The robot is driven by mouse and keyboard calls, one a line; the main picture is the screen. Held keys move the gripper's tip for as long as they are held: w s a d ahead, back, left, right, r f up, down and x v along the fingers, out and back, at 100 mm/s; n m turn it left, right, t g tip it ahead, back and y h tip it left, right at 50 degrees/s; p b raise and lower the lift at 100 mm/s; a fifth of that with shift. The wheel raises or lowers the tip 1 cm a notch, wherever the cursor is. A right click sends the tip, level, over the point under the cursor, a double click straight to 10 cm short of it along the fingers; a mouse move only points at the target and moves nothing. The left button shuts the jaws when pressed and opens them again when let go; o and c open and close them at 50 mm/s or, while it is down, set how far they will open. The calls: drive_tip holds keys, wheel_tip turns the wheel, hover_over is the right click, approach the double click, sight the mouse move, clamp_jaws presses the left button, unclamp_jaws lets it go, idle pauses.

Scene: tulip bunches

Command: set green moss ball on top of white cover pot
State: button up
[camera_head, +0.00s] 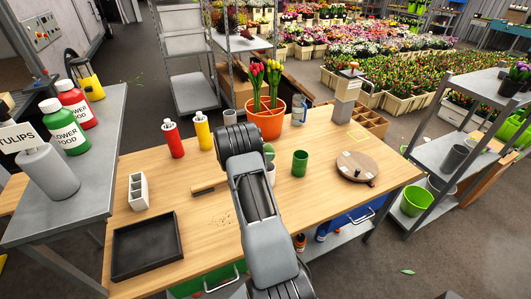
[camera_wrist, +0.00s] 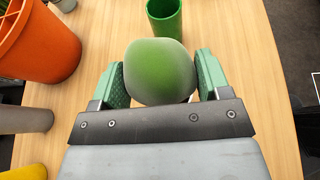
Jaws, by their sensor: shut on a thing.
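The green moss ball (camera_wrist: 160,72) is between the two green finger pads of my gripper (camera_wrist: 160,78) in the wrist view, with a pad at each side. My gripper is shut on it. In the head view, a green bit (camera_head: 268,150) shows at the right edge of my arm; I cannot tell whether it is the ball or a finger. Just below it, a small white pot (camera_head: 271,173) shows, mostly hidden behind my arm. The pot is not visible in the wrist view, where the ball and gripper cover the middle. I cannot tell whether ball and pot touch.
A green cup (camera_head: 300,163) stands just right of my arm. An orange pot with tulips (camera_head: 264,124) stands behind. Red (camera_head: 173,138) and yellow (camera_head: 203,131) bottles stand left, a round wooden board (camera_head: 356,167) lies right. A black tray (camera_head: 147,247) sits front left.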

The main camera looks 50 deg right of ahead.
drive_tip(key=shift+f+b, duration=2.55)
drive_tip(key=shift+f, duration=0.65)
drive_tip(key=o, duration=1)
drive_tip(key=b+v, duration=0.2)
drive_tip(key=v, duration=1.2)
drive_tip(key=shift+f, duration=0.1)
